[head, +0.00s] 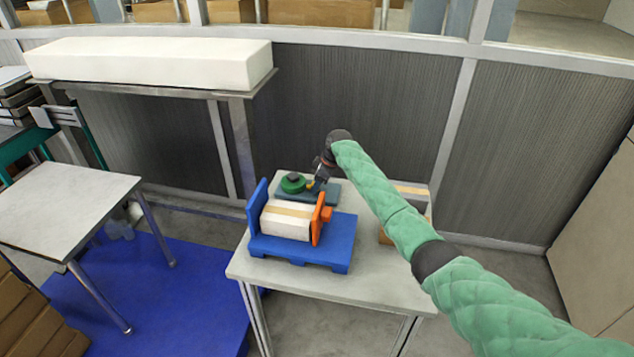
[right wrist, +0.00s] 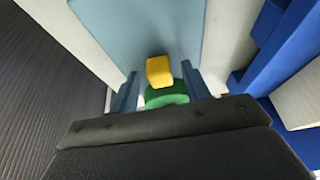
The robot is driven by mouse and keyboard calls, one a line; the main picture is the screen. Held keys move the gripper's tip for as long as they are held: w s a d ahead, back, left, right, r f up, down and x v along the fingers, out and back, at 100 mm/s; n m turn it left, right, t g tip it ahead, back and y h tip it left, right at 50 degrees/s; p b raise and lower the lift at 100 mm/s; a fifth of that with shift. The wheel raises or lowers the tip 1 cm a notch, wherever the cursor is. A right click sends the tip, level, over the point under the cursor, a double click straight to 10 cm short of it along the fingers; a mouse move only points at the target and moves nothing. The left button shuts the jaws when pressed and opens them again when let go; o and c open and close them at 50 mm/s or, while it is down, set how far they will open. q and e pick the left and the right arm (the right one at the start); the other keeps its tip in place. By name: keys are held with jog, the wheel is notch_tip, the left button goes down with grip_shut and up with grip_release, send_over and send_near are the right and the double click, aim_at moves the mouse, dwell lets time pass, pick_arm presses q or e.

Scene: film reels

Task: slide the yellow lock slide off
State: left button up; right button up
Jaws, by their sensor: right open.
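The yellow lock slide (right wrist: 159,71) is a small block between the fingertips of my right gripper (right wrist: 160,73) in the right wrist view. The fingers are open, one on each side of it. I cannot tell whether either touches it. A green disc (right wrist: 166,96) shows between the fingers, next to the slide. Both are over a blue-grey plate (right wrist: 137,25). In the head view, the green disc (head: 292,184) and the plate (head: 328,192) are at the table's back, and my right gripper (head: 316,184) reaches down there, partly hiding the yellow slide. My left gripper is out of view.
A blue stand (head: 260,247) with an orange end piece (head: 320,219) and a pale striped block stands in front of the plate on the grey table (head: 382,287). The table's front is clear.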

aim_at(327, 191)
grip_shut()
jog(key=shift+d, duration=0.15)
jog(key=d, duration=0.1)
jog(key=s+d, duration=0.1)
jog(key=d, duration=0.1)
jog(key=shift+r+p, duration=0.1)
jog(key=shift+p, duration=0.25)
jog(key=shift+d, duration=0.15)
grip_release()
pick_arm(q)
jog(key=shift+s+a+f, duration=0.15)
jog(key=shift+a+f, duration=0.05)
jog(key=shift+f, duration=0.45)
pick_arm(e)
jog(key=shift+d, duration=0.1)
